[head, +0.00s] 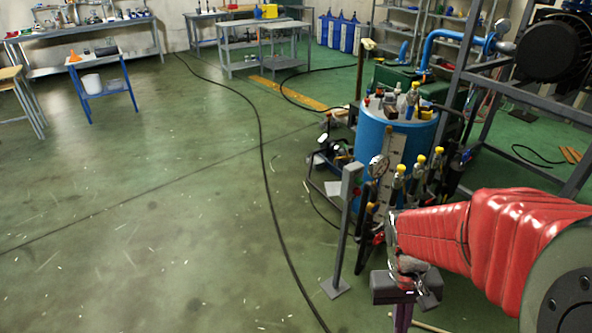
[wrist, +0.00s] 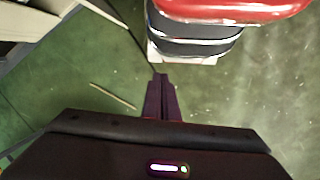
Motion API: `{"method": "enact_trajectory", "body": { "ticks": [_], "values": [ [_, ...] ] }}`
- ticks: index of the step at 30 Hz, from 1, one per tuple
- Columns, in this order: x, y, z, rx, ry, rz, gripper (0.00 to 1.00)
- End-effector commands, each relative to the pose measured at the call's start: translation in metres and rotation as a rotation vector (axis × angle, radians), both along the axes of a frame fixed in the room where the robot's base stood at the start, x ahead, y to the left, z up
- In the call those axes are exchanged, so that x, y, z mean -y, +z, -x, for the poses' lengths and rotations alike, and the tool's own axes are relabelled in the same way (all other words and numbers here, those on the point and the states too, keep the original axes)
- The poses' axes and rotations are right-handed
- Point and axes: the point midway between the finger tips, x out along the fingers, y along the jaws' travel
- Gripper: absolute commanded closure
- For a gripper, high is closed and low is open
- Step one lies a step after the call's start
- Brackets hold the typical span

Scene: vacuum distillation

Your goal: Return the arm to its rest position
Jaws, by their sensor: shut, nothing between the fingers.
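My arm in its red cover reaches in from the right edge of the head view. My gripper (head: 402,318) hangs at its end, fingers pointing down and partly cut off by the bottom edge. In the wrist view the two dark fingers (wrist: 160,84) lie together over green floor. My gripper is shut and holds nothing.
The blue distillation vessel (head: 374,150), with yellow-capped valves (head: 399,170) and a gauge (head: 378,166), stands just beyond my gripper. A grey post (head: 345,230) is left of it. A metal frame (head: 463,80) rises at right. A black cable (head: 262,150) crosses the open floor at left.

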Motion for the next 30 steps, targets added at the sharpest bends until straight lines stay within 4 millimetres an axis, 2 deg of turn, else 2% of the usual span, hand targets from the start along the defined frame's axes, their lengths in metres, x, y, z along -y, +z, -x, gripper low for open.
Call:
{"method": "enact_trajectory", "body": {
  "ticks": [15, 30],
  "values": [
    [-0.046, 0.079, -0.017, 0.338, 0.056, -0.059, 1.00],
    [-0.077, 0.158, -0.008, 0.626, 0.125, -0.078, 1.00]
  ]
}}
